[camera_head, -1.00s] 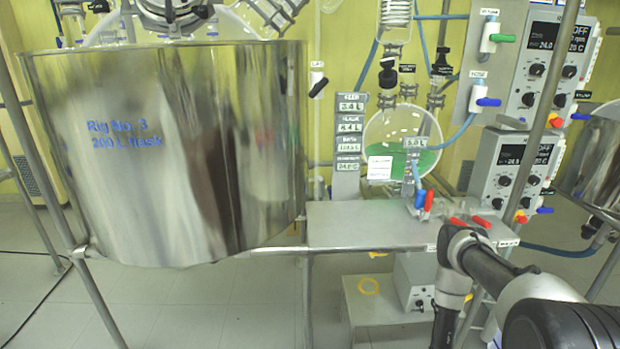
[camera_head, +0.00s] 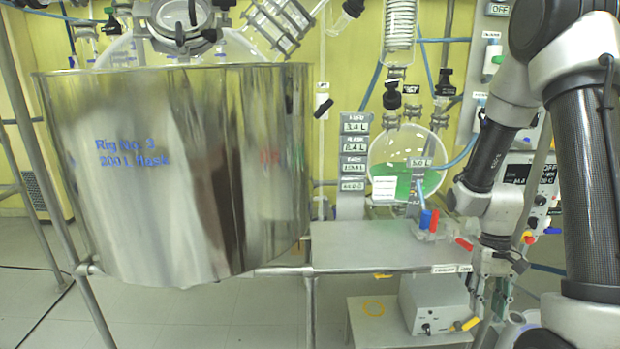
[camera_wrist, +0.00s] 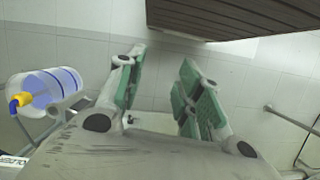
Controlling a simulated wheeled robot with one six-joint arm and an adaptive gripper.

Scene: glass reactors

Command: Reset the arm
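My arm rises at the right of the head view, bends at the top and comes down to the wrist beside the right end of the metal shelf (camera_head: 370,248). My gripper (camera_head: 490,305) hangs below the wrist there, pointing down, partly lost among things behind it. In the wrist view my gripper (camera_wrist: 163,60) shows two green-padded fingers standing apart with nothing between them. Pale floor tiles lie beyond the fingers.
A large steel vessel (camera_head: 180,180) fills the left. In the wrist view, a clear container (camera_wrist: 48,88) is at left and a dark slatted thing (camera_wrist: 240,15) at top.

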